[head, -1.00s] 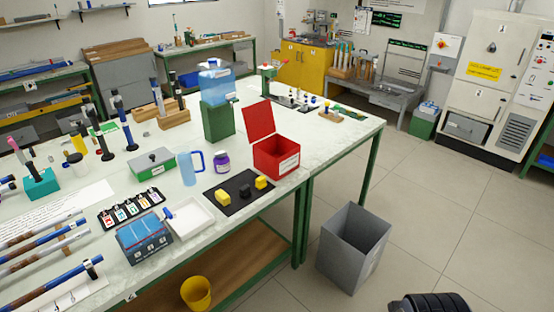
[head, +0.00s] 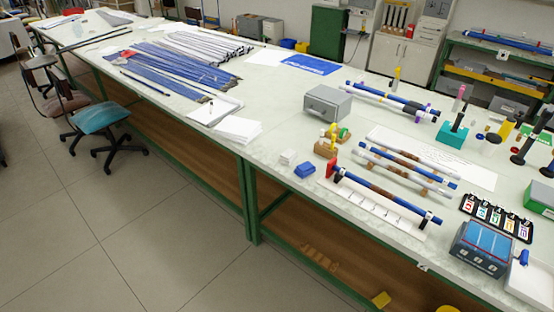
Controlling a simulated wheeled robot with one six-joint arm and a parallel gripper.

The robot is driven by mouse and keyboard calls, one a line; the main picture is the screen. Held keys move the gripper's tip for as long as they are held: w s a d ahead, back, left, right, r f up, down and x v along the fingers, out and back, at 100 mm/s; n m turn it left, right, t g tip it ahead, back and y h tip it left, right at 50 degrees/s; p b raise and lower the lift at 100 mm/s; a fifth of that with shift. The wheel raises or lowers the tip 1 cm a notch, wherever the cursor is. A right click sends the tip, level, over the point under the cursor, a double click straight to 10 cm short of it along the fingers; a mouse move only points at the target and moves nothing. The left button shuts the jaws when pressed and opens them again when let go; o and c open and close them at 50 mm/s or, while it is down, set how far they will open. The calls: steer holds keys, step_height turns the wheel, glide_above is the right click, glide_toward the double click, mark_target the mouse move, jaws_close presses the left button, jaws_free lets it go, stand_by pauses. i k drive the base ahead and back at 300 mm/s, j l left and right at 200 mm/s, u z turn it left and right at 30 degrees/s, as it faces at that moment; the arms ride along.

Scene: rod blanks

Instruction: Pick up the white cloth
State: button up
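A small white folded piece (head: 288,157) lies near the front edge of the long workbench (head: 275,90), beside a small blue block-like piece (head: 305,170). It may be the white cloth, but it is too small to be sure. A flat white stack (head: 237,130) that looks like paper lies farther left on the bench. My gripper is not in the current head view, so its state does not show.
A grey metal box (head: 327,104) and rods on a white rack (head: 380,207) stand on the bench. Bundles of blue rods (head: 170,72) lie farther left. A teal-seated chair (head: 97,117) stands before the bench. The front floor (head: 130,250) is clear.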

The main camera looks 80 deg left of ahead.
mark_target(286, 158)
steer(key=u, duration=2.85)
